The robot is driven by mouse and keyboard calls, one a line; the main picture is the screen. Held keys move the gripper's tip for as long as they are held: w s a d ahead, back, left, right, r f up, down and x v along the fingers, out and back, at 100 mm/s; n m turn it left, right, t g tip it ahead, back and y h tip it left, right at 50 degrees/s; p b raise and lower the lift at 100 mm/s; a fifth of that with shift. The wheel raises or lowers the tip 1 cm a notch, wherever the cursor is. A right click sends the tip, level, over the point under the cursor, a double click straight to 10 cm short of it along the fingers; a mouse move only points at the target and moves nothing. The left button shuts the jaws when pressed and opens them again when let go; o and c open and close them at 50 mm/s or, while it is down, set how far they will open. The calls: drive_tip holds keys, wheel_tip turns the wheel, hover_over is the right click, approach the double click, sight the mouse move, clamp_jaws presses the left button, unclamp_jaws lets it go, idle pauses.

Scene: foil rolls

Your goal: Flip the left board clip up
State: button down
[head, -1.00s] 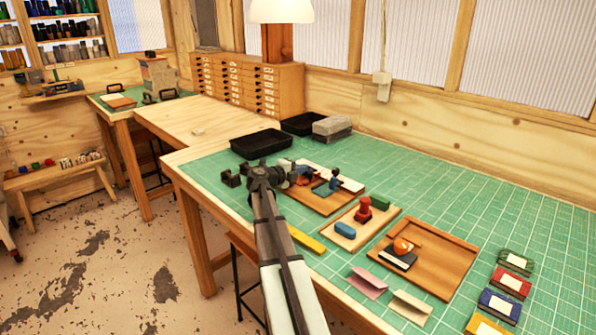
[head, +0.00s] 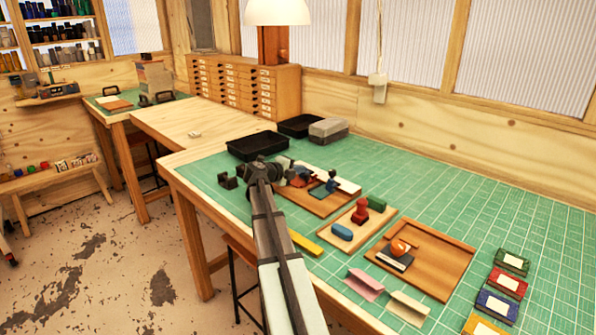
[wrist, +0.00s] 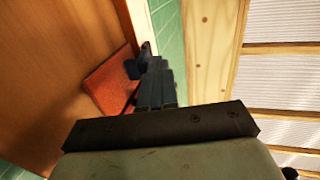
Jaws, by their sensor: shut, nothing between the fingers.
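A wooden board (head: 325,203) lies on the green bench mat, with a pale strip along its far edge. Two dark blue clips show on it: the left clip (head: 299,180), partly hidden by my arm and beside a red-brown piece, and the right clip (head: 331,185). In the wrist view, my gripper (wrist: 155,75) is shut and empty, over the board (wrist: 60,60). A red-brown piece (wrist: 108,82) lies left of the fingers. A small dark blue part (wrist: 132,68) is at their left side; whether they touch is unclear.
Black trays (head: 258,144) and a grey block (head: 327,130) stand behind the board. The mat's far right is clear.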

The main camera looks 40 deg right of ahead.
drive_tip(key=shift+d+r, duration=0.15)
drive_tip(key=shift+r, duration=0.05)
drive_tip(key=shift+d+r+y, duration=0.3)
drive_tip(key=shift+r+y, duration=0.05)
drive_tip(key=shift+y, duration=0.65)
drive_tip(key=shift+d+r, duration=0.45)
drive_tip(key=shift+d, duration=0.25)
drive_tip(key=shift+d+r, duration=0.45)
drive_tip(key=shift+d, duration=0.2)
drive_tip(key=shift+r, duration=0.15)
drive_tip(key=shift+r, duration=0.6)
drive_tip(key=a+r, duration=0.5)
drive_tip(key=r, duration=0.8)
